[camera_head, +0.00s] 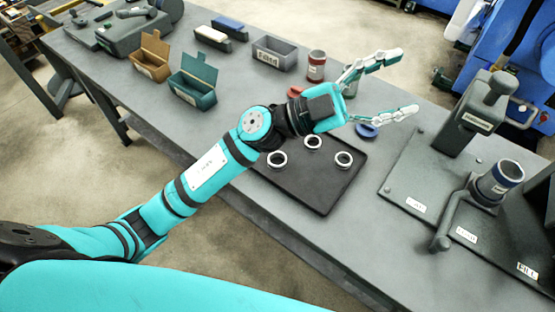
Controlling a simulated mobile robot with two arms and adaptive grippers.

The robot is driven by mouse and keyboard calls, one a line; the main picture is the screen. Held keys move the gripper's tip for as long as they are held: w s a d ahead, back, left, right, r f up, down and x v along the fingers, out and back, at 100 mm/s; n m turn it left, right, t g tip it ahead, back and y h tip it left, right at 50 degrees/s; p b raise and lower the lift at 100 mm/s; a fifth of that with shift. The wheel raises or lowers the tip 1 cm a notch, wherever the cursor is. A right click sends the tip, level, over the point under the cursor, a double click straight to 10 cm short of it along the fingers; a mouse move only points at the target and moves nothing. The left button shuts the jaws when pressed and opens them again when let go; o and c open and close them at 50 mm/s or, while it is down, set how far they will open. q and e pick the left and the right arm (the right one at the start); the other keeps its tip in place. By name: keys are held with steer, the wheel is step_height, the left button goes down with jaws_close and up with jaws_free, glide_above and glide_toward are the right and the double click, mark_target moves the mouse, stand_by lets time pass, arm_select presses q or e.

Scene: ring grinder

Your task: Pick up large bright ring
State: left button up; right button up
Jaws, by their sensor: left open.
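Three bright silver rings lie on a dark tray (305,192) on the workbench: a left ring (277,166), a middle ring (313,149) and a right ring (344,166). They look close in size, so I cannot tell which is the large one. My left gripper (407,83) is open and empty, its fingers spread and pointing right. It is above the bench, beyond and to the right of the rings, apart from them. The left arm passes over the tray's far left part and hides some of it. My right gripper is not in view.
A blue ring-shaped piece (367,131) and a red piece (295,92) lie near the gripper. A red-banded cup (316,66), a grey bin (275,54) and a teal box (193,87) stand behind. A grey machine (470,125) with a handle stands at right.

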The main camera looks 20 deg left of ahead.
arm_select(q)
steer(key=s+d+f+m+g+y, duration=0.2)
steer(key=d+f+m+g, duration=0.1)
steer(key=m+g, duration=0.25)
steer(key=n+g+y+p, duration=0.25)
steer(key=n+y, duration=0.25)
steer(key=y, duration=1.5)
glide_above(277, 163)
steer(key=shift+m+t, duration=0.25)
steer(key=shift+t, duration=0.15)
steer(key=f, duration=2.5)
steer(key=shift+s+d+p, duration=0.1)
steer(key=shift+s+p, duration=0.1)
steer(key=shift+p, duration=0.15)
step_height(277, 163, down, 4)
steer(key=shift+w+f+p, duration=0.1)
steer(key=shift+p, duration=0.95)
steer(key=shift+f, duration=0.6)
steer(key=c, duration=1)
